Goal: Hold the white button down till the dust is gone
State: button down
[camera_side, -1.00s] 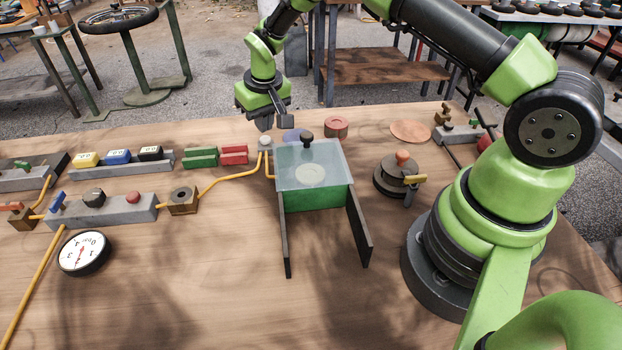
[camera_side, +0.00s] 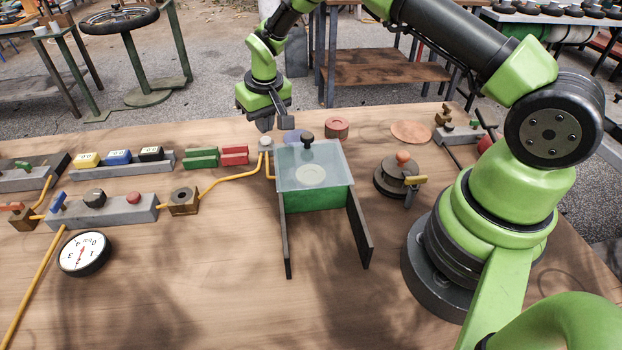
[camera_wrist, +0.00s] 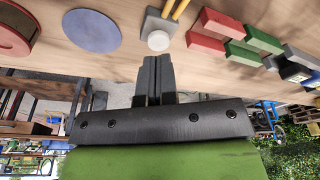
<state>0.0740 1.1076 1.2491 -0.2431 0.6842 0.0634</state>
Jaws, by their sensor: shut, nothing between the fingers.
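The white button (camera_side: 265,143) sits on a small grey block at the back left corner of the box with a clear lid (camera_side: 325,160). It also shows in the wrist view (camera_wrist: 158,40), just beyond my fingertips. My gripper (camera_side: 265,127) is shut and empty, pointing down close to the button. The fingertips look a little apart from it, but I cannot tell the exact gap. A pale round disc (camera_side: 311,174) shows through the lid. Dust on it is too small to tell.
A yellow hose (camera_side: 232,182) runs from the button block to a brown fitting (camera_side: 183,200). A pressure gauge (camera_side: 84,253) lies at front left. Red and green blocks (camera_side: 218,157) stand left of the button; a blue disc (camera_wrist: 91,31) lies beside it.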

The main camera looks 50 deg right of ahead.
jog(key=shift+f, duration=0.2)
jog(key=shift+f, duration=0.35)
jog(key=shift+f, duration=0.15)
jog(key=shift+f, duration=0.65)
dwell(3.6)
dwell(1.3)
jog(key=shift+r, duration=3.55)
